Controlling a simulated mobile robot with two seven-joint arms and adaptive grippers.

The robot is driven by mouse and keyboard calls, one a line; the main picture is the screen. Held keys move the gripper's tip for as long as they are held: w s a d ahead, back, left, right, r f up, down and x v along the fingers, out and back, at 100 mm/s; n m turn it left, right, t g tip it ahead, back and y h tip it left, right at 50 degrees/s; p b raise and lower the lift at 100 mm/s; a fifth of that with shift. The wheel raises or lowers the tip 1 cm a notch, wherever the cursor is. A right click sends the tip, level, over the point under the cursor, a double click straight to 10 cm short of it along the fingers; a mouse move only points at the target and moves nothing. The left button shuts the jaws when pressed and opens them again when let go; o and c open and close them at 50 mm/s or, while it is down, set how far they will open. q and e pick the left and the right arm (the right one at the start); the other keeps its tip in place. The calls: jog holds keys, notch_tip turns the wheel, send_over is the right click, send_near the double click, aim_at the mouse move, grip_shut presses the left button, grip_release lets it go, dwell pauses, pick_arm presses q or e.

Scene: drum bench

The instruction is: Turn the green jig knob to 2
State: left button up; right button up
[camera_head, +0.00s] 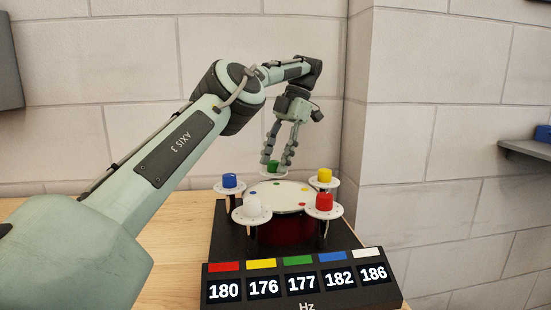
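The green jig knob (274,169) sits on a round white plate at the back of the drum jig. My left gripper (279,161) points down at it from above. Its two fingers are apart, with the tips close to the top of the green knob. The tips partly cover the knob, and I cannot tell whether they touch it. The scale marks around the green knob are too small and hidden to read. My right gripper is not in view.
Around the white drum head (280,197) stand a blue knob (229,181), white knob (252,205), red knob (324,202) and yellow knob (324,176). A display panel (300,283) in front reads 180, 176, 177, 182, 186 Hz. A brick wall is close behind.

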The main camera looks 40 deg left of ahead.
pick_arm(q)
jog(key=shift+m, duration=0.4)
